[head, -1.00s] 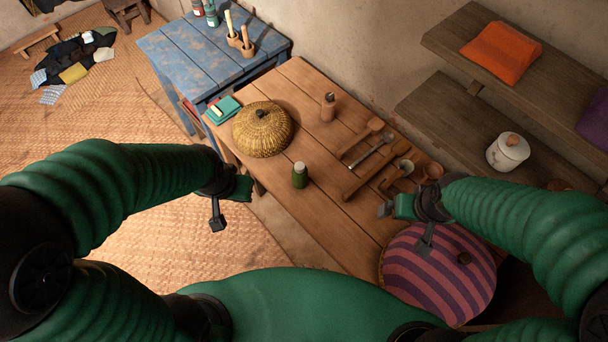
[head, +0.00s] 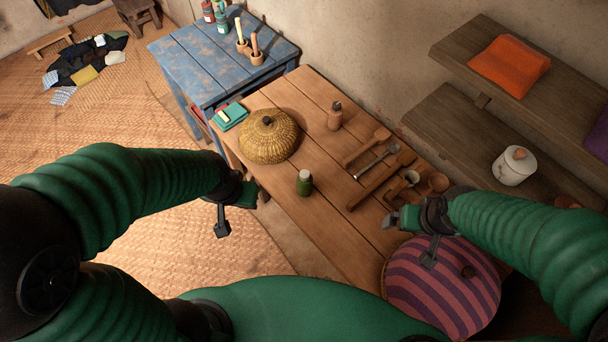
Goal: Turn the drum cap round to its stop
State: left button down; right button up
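A small green cylinder with a pale cap (head: 304,183) stands upright on the wooden table (head: 325,235), near its front edge. It may be the drum of the task; its cap is too small to show how far it is turned. A brown bottle with a dark top (head: 335,115) stands farther back. My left gripper (head: 242,213) is open and empty, left of the green cylinder, off the table's front edge. My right gripper (head: 410,239) is open and empty, above the table's near right part. Neither gripper touches the cylinder.
A lidded woven basket (head: 268,137) stands left of the cylinder. Wooden spoons and a tray of utensils (head: 380,180) lie to its right. A striped domed cover (head: 443,290) sits close under my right gripper. Shelves (head: 450,125) line the wall. Bare table lies in front of the tray.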

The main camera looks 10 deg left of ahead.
aim_at(304, 174)
jog(key=j+z, duration=0.2)
jog(key=z, duration=0.2)
jog(key=j+z, duration=0.2)
jog(key=z, duration=0.2)
jog(key=k+j+z, duration=0.1)
jog(key=z, duration=0.3)
jog(key=j, duration=0.1)
